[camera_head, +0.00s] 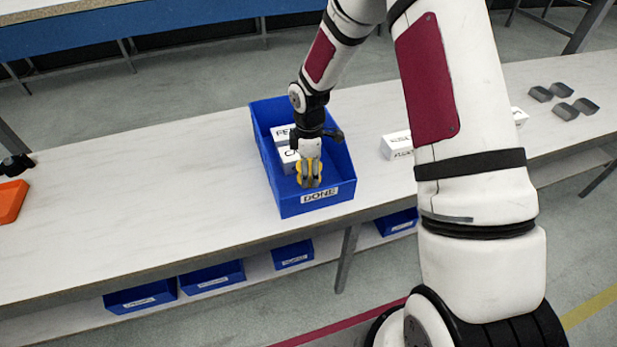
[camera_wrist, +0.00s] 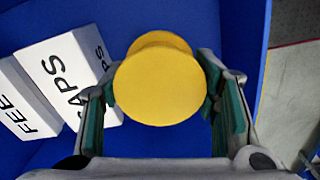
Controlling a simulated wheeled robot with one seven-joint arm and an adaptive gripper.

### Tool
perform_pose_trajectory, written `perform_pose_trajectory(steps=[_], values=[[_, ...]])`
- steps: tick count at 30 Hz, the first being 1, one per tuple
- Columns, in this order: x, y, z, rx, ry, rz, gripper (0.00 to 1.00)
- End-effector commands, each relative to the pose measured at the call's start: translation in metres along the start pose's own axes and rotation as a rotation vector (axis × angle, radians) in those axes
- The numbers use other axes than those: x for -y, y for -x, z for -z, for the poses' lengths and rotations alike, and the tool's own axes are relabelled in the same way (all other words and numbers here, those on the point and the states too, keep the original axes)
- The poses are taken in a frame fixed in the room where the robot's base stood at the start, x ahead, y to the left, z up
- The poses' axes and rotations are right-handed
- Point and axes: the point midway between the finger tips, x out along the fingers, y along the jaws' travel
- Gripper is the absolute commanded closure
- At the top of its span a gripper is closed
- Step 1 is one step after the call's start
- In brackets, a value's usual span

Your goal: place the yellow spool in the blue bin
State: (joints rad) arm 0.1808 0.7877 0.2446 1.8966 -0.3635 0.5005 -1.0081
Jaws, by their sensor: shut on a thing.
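The yellow spool (camera_wrist: 160,88) is between the two fingers of my gripper (camera_wrist: 163,100) in the wrist view, with a round flange facing the camera. The fingers are shut on it from both sides. In the head view my gripper (camera_head: 309,174) holds the spool (camera_head: 301,170) over the front part of the blue bin (camera_head: 316,207), which is labelled DONE. The bin's blue floor and wall show around the spool in the wrist view. I cannot tell whether the spool touches the bin floor.
White labelled boxes (camera_head: 288,158) lie in the bin, left of my gripper in the wrist view (camera_wrist: 66,70). More white boxes (camera_head: 397,146) and dark grey pieces (camera_head: 564,101) are on the table to the right. An orange item (camera_head: 11,200) is far left. Smaller blue bins (camera_head: 212,278) sit on a lower shelf.

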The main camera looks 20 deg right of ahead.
Motion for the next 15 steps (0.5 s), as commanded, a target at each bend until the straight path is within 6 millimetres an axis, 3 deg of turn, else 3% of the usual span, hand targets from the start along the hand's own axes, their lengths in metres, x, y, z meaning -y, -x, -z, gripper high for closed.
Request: perform_pose_trajectory(steps=[7, 15], values=[[0.000, -0.031, 0.000, 0.001, 0.000, 0.002, 0.78], [0.000, -0.034, 0.000, 0.000, -0.001, -0.001, 0.78]])
